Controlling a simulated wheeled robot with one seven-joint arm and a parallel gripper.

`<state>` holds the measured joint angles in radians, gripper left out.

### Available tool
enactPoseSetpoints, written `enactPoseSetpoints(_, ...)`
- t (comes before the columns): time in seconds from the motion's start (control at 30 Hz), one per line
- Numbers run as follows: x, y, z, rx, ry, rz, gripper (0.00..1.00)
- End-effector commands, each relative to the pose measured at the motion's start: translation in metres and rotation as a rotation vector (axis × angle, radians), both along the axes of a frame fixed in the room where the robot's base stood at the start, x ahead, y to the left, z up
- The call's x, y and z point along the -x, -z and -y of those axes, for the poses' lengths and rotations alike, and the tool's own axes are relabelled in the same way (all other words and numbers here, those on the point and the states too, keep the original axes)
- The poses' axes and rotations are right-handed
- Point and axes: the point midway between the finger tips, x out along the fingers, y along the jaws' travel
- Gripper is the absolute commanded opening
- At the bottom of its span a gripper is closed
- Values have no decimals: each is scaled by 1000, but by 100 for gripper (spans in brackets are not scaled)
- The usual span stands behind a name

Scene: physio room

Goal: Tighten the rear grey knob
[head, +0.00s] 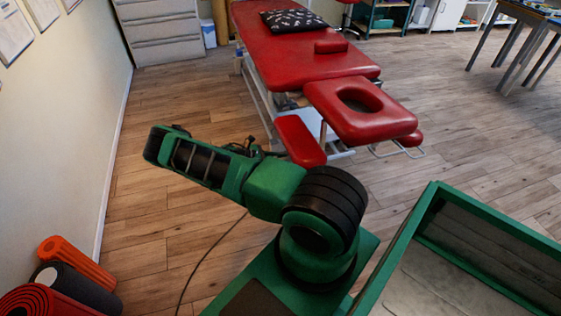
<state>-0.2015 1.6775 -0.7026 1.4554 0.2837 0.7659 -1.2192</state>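No grey knob can be made out in the head view. A red treatment table (295,62) stands ahead, with a headrest (385,122) that has an oval face hole at its near end. Red arm pads hang lower beside the headrest, the left one (300,141) nearest to me. The underside and frame joints are mostly hidden. My green and black arm is folded out to the left, in front of the table. Small dark parts that look like my gripper (254,148) show behind the arm, apart from the table; its fingers cannot be made out.
A dark patterned cushion (294,21) lies on the table. A drawer cabinet (160,32) is at the back left. Wooden floor around the treatment table is clear.

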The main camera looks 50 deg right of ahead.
Motion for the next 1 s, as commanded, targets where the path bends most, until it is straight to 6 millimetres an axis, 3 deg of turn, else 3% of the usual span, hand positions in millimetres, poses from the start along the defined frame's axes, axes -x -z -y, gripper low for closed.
enactPoseSetpoints(0.1, 0, 0, 0, 0, 0, 0, 32)
enactPoseSetpoints(0.23, 0, 0, 0, 0, 0, 0, 3)
enactPoseSetpoints(0.27, 0, 0, 0, 0, 0, 0, 0)
enactPoseSetpoints(0.67, -1, -1, 1, 24, -3, 39, 0)
enactPoseSetpoints(1.0, -2, -1, 0, 142, -4, 232, 0)
